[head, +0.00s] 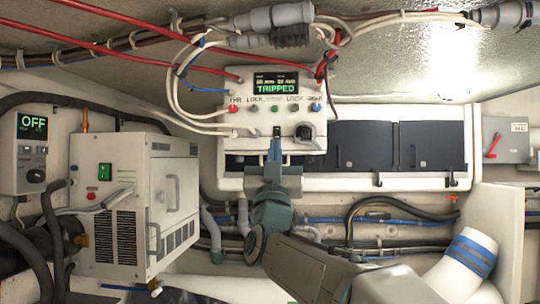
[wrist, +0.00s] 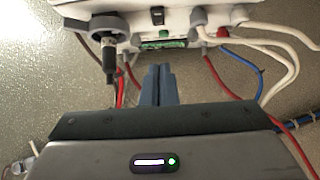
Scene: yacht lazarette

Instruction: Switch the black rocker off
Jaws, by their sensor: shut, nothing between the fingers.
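The black rocker (head: 277,131) is a small dark switch low on the front of a white control box (head: 228,88), whose screen reads "TRIPPED" in green. It also shows in the wrist view as a small black block (wrist: 157,15). My gripper (head: 276,146) is shut and empty, its blue fingers pointing up just below the rocker in the head view. In the wrist view the closed fingertips (wrist: 157,69) are in line with the rocker, with a visible gap in the picture. I cannot tell which way the rocker is tipped.
A grey round socket with a black plug (head: 305,132) sits right beside the rocker. White, red and blue cables (head: 185,90) run to the box. Dark panels (head: 362,145) lie right.

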